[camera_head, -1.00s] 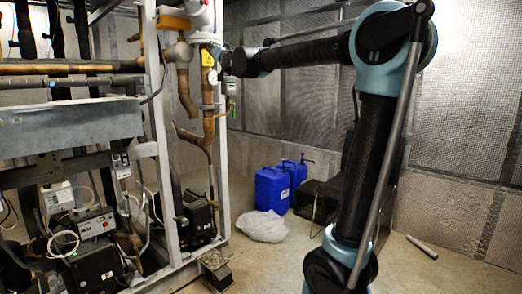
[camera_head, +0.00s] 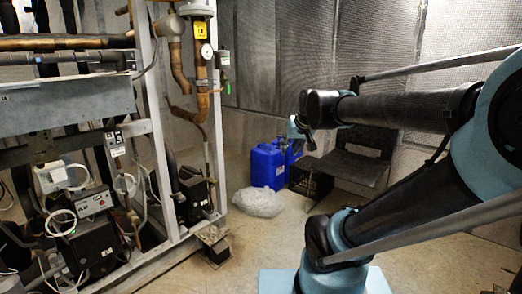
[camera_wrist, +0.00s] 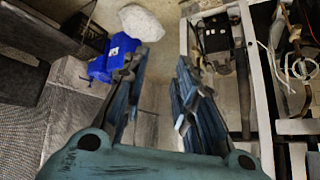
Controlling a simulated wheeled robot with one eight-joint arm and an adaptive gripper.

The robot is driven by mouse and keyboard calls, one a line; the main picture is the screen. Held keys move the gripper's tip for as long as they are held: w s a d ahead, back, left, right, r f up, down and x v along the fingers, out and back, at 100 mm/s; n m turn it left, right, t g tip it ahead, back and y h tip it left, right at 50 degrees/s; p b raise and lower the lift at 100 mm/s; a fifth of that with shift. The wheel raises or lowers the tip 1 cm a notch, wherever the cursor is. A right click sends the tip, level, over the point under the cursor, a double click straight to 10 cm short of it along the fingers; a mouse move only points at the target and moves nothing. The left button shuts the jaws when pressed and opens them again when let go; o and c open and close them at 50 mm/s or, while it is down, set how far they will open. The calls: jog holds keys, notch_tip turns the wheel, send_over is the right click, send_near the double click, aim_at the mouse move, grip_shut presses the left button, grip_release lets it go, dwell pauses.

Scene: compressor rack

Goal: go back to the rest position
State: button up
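My gripper (camera_head: 301,133) hangs at the end of my arm in the middle of the head view, pointing down, in front of the blue containers. In the wrist view its two fingers (camera_wrist: 157,92) stand apart with bare floor showing between them. The gripper is open and holds nothing. My forearm reaches in from the right side of the head view, clear of the compressor rack.
The compressor rack (camera_head: 160,140) with pipes and a gauge (camera_head: 206,51) fills the left. Blue containers (camera_head: 267,167), a whitish bag (camera_head: 258,202) and a dark chair (camera_head: 355,160) stand near the back wall. Floor in front of the bag is clear.

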jog(key=s+d+f+g+h, duration=0.1)
jog(key=s+d+f, duration=0.3)
jog(key=s+f, duration=0.4)
jog(key=s+d+f+m+g+h, duration=0.1)
jog(key=s+d+f+g, duration=0.3)
jog(key=s+f, duration=0.4)
jog(key=s, duration=0.3)
jog(key=shift+d+f, duration=0.2)
jog(key=shift+d, duration=0.1)
jog(key=shift+w, duration=0.1)
jog(key=shift+w+f+g, duration=0.2)
jog(key=shift+w+g, duration=0.1)
jog(key=shift+w, duration=0.15)
